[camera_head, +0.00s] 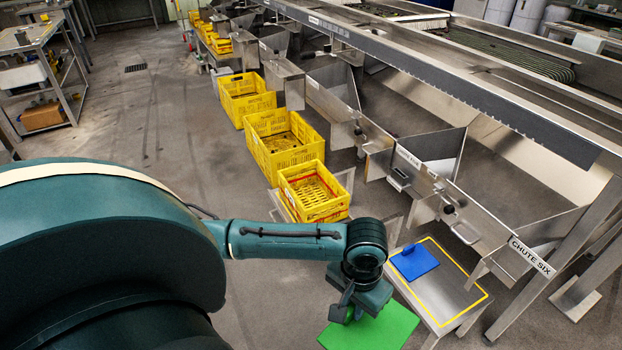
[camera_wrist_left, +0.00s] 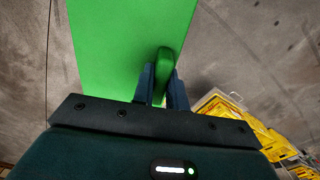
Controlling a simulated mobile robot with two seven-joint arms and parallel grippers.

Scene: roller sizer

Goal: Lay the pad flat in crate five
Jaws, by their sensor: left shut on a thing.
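My left gripper (camera_head: 347,308) is shut on the upright grip of a flat green pad (camera_head: 385,328). In the left wrist view the fingers (camera_wrist_left: 164,84) close on the rounded green grip (camera_wrist_left: 165,62), and the pad (camera_wrist_left: 120,45) spreads out beyond them. The gripper hides part of the pad in the head view. The nearest yellow crate (camera_head: 328,213), with a red line around its inside, stands behind the gripper; I cannot read a number on it. Its slotted floor shows and looks empty. My right gripper is not in view.
A blue pad (camera_head: 413,262) with a grip lies on a low metal stand (camera_head: 455,287) outlined in yellow, right of the gripper. Steel chutes, one marked CHUTE SIX (camera_head: 530,257), overhang from the right. More yellow crates (camera_head: 262,150) line up behind.

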